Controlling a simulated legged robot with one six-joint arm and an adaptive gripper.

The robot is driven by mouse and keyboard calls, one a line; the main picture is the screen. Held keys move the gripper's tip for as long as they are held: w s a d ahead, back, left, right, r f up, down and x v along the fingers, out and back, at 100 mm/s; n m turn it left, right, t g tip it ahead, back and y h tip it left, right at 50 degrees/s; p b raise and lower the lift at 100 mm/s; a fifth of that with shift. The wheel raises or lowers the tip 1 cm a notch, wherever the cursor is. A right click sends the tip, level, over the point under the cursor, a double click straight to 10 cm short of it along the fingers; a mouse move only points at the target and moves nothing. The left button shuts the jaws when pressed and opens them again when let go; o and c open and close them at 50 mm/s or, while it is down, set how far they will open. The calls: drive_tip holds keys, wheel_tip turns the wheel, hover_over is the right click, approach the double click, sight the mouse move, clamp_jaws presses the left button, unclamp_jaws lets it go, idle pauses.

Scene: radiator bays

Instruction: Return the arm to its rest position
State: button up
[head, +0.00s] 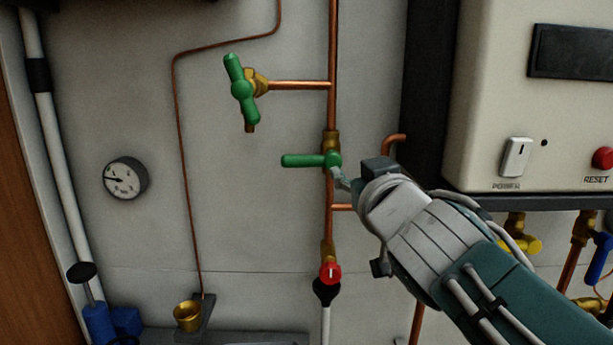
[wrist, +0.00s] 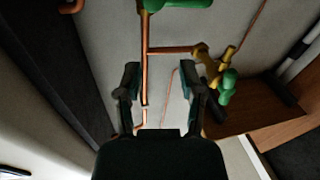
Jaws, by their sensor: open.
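My gripper (head: 341,178) is at the end of my arm, in the middle of the head view, close to the green lever handle (head: 303,160) on the vertical copper pipe. The lever lies level, pointing left. I cannot tell from the head view whether the gripper touches the valve. In the wrist view, the two fingers of my gripper (wrist: 158,82) are spread apart, with bare wall and copper pipe between and behind them. A green handle (wrist: 184,3) shows at the top edge there. The gripper holds nothing visible.
A green-handled tap (head: 241,90) sits upper left. A gauge (head: 125,178) and a brass cup (head: 188,315) are further left. A red knob (head: 330,273) is below the lever. A cream boiler (head: 480,110) stands right, with valves beneath it.

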drive_tip(key=s+d+f+m+g+h, duration=0.2)
drive_tip(key=s+d+f+g, duration=0.15)
drive_tip(key=f, duration=0.45)
drive_tip(key=s+d+f+m+g+h, duration=0.2)
drive_tip(key=d+f+h, duration=0.1)
drive_tip(key=d+f, duration=0.3)
drive_tip(key=s+f+g+y, duration=0.1)
drive_tip(key=s+f+g, duration=0.5)
drive_tip(key=s+f, duration=0.5)
wheel_tip(320, 180, down, 4)
drive_tip(key=shift+s+g, duration=0.35)
drive_tip(key=shift+a, duration=0.15)
